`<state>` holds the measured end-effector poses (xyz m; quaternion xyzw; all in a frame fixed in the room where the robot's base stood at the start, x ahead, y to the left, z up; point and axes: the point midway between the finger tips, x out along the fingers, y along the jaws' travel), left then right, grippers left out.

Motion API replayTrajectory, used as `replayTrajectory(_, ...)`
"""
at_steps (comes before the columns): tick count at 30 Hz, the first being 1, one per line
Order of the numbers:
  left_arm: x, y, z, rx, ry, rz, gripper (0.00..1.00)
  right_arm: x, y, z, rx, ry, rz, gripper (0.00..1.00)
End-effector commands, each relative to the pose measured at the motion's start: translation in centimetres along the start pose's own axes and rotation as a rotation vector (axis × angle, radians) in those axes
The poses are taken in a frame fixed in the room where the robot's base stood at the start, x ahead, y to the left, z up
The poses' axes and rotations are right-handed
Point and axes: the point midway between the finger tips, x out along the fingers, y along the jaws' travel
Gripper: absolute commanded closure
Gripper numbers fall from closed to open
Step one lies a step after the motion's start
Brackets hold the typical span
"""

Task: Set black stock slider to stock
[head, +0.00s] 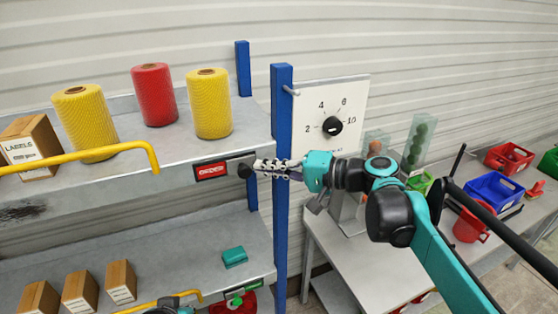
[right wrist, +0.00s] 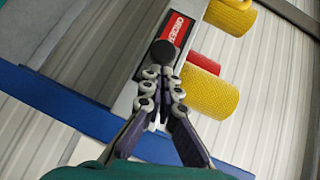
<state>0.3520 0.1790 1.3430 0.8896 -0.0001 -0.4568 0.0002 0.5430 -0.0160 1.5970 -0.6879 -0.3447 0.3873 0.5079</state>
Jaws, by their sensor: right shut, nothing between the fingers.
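A blue post (head: 281,220) stands right behind my right gripper. Yellow and red spools (head: 153,95) and a labels box (head: 30,147) stand on the upper shelf (head: 150,155), with a yellow bar (head: 80,158) along its front. A dial board (head: 331,112) and a bench (head: 345,262) are at right.

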Motion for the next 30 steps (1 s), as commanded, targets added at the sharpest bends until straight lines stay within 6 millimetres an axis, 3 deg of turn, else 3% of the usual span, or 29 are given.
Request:
replayTrajectory(11, 0.0, 0.0, 0.0, 0.0, 0.0, 0.0, 1.0, 0.2, 0.0, 0.2, 0.0, -0.001, 0.0, 1.0)
replayTrajectory(21, -0.2, 0.0, -0.1, 0.0, 0.0, 0.0, 1.0, 4.4, -1.6, 4.5, -0.001, -0.006, -0.001, 1.0)
replayTrajectory(30, -0.2, 0.0, -0.1, 0.0, 0.0, 0.0, 1.0, 5.3, -2.0, 5.4, -0.001, -0.002, 0.0, 1.0)
